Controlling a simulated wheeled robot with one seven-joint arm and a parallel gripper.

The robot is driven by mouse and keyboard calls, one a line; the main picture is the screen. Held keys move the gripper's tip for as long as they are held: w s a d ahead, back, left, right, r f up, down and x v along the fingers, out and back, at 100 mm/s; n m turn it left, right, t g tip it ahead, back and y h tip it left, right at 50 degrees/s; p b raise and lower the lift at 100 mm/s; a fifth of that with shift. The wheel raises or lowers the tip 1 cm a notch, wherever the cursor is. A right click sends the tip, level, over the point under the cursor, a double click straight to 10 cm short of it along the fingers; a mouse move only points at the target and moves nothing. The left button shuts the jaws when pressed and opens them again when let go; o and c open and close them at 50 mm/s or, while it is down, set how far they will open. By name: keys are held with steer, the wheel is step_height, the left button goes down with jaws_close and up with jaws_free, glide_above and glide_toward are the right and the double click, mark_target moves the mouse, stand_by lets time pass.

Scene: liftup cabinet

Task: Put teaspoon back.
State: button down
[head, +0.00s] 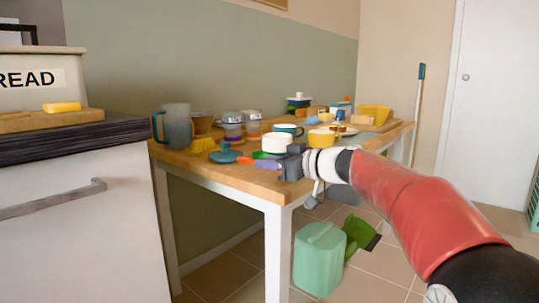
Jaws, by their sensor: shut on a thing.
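My gripper (284,168) is over the near right part of the wooden table, its grey fingers pointing left. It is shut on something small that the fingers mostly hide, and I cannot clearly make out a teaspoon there. A small red piece (244,160) and a green piece (262,155) lie close by. A flat blue-teal thing (224,156) lies farther left.
The wooden table (232,174) is crowded: a grey pitcher (174,125), a yellow mould (203,145), a white cup (276,142) and a yellow mug (321,138). A counter (70,136) with a bread box (40,79) is at left.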

steer(key=shift+f, duration=0.85)
stand_by(0.3)
steer(key=c, duration=0.7)
jaws_free()
steer(key=shift+o, duration=0.2)
steer(key=v, duration=1.4)
stand_by(0.5)
